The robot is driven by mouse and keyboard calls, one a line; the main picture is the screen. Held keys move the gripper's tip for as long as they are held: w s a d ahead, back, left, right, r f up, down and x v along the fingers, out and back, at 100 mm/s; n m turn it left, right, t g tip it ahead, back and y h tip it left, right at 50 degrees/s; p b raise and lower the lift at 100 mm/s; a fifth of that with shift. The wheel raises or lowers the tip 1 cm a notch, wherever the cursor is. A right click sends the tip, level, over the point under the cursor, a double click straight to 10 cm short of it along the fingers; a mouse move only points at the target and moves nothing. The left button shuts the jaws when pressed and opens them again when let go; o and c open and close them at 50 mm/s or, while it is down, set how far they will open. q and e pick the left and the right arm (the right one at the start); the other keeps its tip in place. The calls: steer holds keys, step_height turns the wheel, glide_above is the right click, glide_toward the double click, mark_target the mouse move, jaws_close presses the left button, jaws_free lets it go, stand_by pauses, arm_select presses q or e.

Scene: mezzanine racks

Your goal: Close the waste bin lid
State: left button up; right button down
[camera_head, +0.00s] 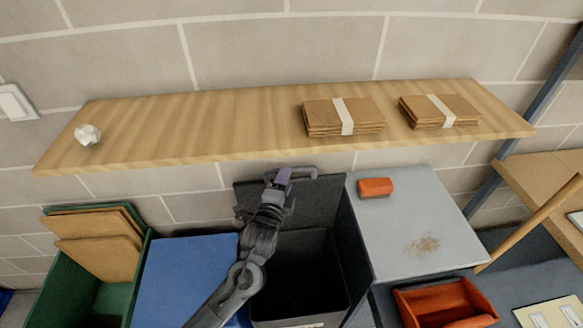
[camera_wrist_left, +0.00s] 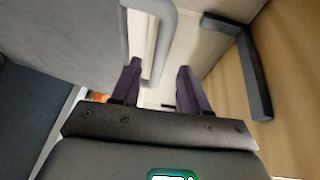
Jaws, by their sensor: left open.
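The waste bin (camera_head: 300,275) is dark and open at the top, and its inside looks dark. Its lid (camera_head: 318,205) stands raised at the back, near the wall, with a grey loop handle (camera_head: 318,172) along its upper edge. My left gripper (camera_head: 279,175) is at the left end of this handle, and my arm covers part of the lid and bin. In the left wrist view, the two purple fingers are apart, and the grey handle (camera_wrist_left: 166,48) shows between their tips. I cannot tell whether they touch it. My right gripper is not in view.
A wooden shelf (camera_head: 230,120) runs along the wall just above the lid. A blue bin lid (camera_head: 185,280) lies left of the bin, beside a green bin (camera_head: 65,285) with cardboard. A grey counter (camera_head: 405,235) with an orange brush (camera_head: 376,187) stands to the right.

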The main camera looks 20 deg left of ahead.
mark_target(292, 178)
arm_select(q)
steer(key=w, duration=0.6)
steer(key=shift+w+a+f+b, duration=0.15)
steer(key=shift+w+f+b, duration=0.2)
steer(key=shift+w+b, duration=0.05)
steer(key=shift+c, duration=0.3)
jaws_close()
